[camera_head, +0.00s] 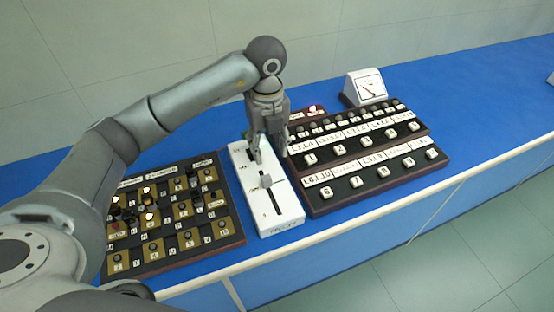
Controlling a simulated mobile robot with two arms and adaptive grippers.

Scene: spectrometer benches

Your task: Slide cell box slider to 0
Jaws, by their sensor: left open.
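The cell box is a white, long box (284,217) lying on the blue bench, with a dark slot along its top. Its slider is a small grey knob (265,181) around the middle of the slot. Small marks beside the slot are too small to read. My left gripper (268,155) points down over the far half of the box. Its fingers are apart, with nothing seen between them, and sit just beyond the knob. Whether a finger touches the knob I cannot tell. The gripper hides the far part of the slot. My right gripper is not in view.
A dark panel with knobs and small lamps (160,260) stands close on the left. A stepped black panel with numbered white buttons (350,190) stands close on the right. A white meter (366,88) is behind it. The blue bench (470,90) is clear at right.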

